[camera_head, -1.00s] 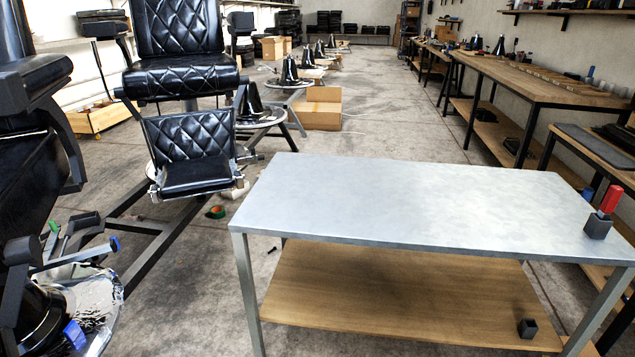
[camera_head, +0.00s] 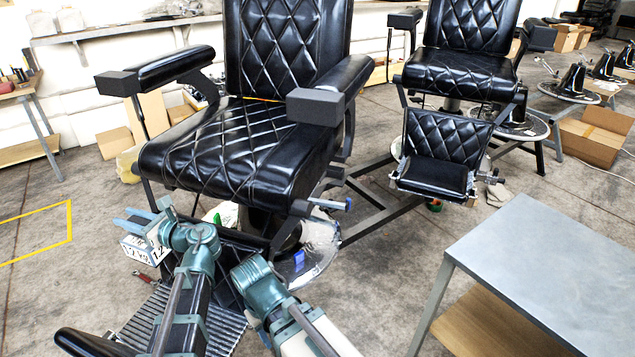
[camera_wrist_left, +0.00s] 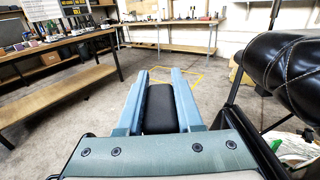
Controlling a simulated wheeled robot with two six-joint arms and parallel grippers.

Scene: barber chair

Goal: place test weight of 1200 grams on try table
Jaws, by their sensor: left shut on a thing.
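My left gripper (camera_head: 132,220) is at the lower left of the head view, in front of the near barber chair. Its blue fingers are shut on the test weight (camera_head: 134,250), which shows as a white labelled face below the fingers; its label reads roughly 1.2 kg. In the left wrist view, the weight's dark padded-looking top (camera_wrist_left: 159,108) sits between the two blue fingers. A table with a plain grey metal top (camera_head: 560,265) stands at the right, well away from the gripper; its visible top is bare. My right gripper does not show.
The near black barber chair (camera_head: 245,150) stands between the gripper and the table's side, with a ribbed footrest (camera_head: 222,325) below. A second chair (camera_head: 455,75) is behind. A wooden bench (camera_wrist_left: 60,88) shows at the left of the wrist view. Floor with yellow tape (camera_head: 70,222) is clear.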

